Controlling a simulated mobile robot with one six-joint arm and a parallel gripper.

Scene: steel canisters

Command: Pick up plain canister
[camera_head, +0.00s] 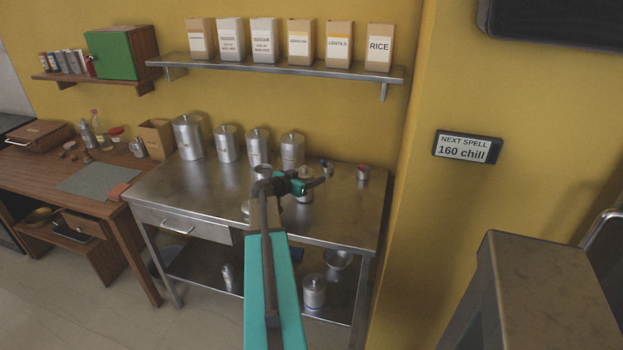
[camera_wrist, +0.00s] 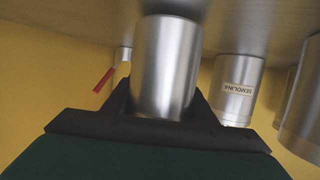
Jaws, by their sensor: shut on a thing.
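The plain canister (camera_wrist: 167,66) is a brushed-steel cylinder with no label on the side I see. It stands between the two dark fingers of my gripper (camera_wrist: 165,100) in the wrist view, and the fingers are shut on it. I cannot tell whether the held canister touches the tabletop.
Several larger steel canisters (camera_head: 188,138) stand in a row along the wall. One labelled SEMOLINA (camera_wrist: 236,90) is close beside the held one in the wrist view. The table's right front is clear.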

